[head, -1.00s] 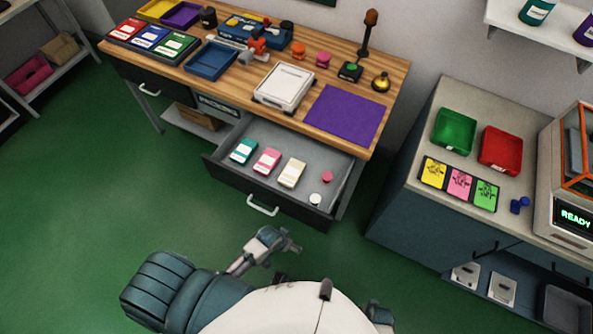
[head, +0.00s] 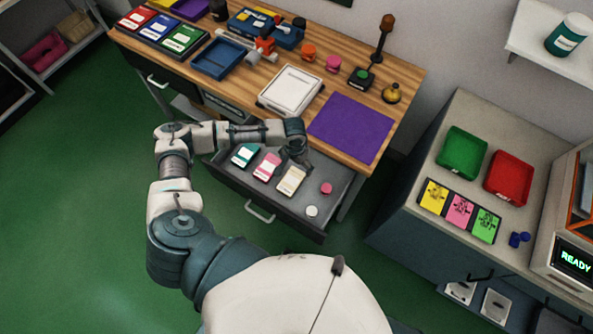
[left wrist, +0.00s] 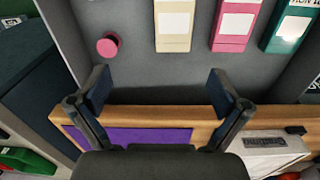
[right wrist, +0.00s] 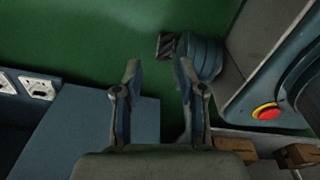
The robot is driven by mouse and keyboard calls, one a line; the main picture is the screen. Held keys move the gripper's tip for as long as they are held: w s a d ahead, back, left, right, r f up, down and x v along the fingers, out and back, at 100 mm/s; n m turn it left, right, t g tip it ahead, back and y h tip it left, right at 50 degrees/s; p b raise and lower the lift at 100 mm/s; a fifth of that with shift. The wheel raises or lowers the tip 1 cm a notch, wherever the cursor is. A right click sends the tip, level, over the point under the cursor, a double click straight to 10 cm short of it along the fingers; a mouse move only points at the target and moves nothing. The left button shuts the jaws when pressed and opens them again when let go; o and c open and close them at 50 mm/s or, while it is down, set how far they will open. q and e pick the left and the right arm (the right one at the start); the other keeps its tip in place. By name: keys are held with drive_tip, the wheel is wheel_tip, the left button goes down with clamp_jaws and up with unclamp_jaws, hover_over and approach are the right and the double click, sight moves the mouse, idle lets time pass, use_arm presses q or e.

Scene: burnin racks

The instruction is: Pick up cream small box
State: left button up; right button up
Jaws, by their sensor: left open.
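The cream small box (head: 291,180) lies in the open drawer (head: 235,188), to the right of the pink box (head: 267,166) and the teal box (head: 245,155). My left gripper (head: 294,157) is over the back of the drawer, just behind the cream box. In the left wrist view the cream box (left wrist: 173,22) is at the top middle, beyond the fingertips. There my left gripper (left wrist: 157,92) is open and empty, apart from the box. My right gripper (right wrist: 158,80) shows in the right wrist view with fingers spread and nothing between them.
A pink round piece (head: 326,188) and a white round piece (head: 312,211) lie right of the cream box. The wooden desk (head: 283,68) edge overhangs the drawer's back, with a purple mat (head: 350,128) and white tray (head: 291,88) above.

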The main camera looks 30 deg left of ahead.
use_arm(q)
drive_tip(key=a, duration=0.2)
drive_tip(key=b, duration=0.1)
hover_over(292, 179)
drive_tip(key=shift+n, duration=0.4)
drive_tip(key=f, duration=1)
drive_tip(key=shift+w+f, duration=0.2)
drive_tip(key=shift+f, duration=0.2)
drive_tip(key=f, duration=0.5)
drive_tip(key=shift+s+d+f+b, duration=0.1)
drive_tip(key=shift+s+f+b, duration=0.05)
drive_tip(key=shift+s+b, duration=0.15)
drive_tip(key=c, duration=1.3)
use_arm(e)
drive_tip(key=shift+s+d+f, duration=0.15)
drive_tip(key=shift+s+f, duration=0.2)
drive_tip(key=shift+f, duration=0.2)
drive_tip(key=shift+s+d+f, duration=0.1)
drive_tip(key=shift+s+f, duration=0.2)
drive_tip(key=shift+f, duration=0.25)
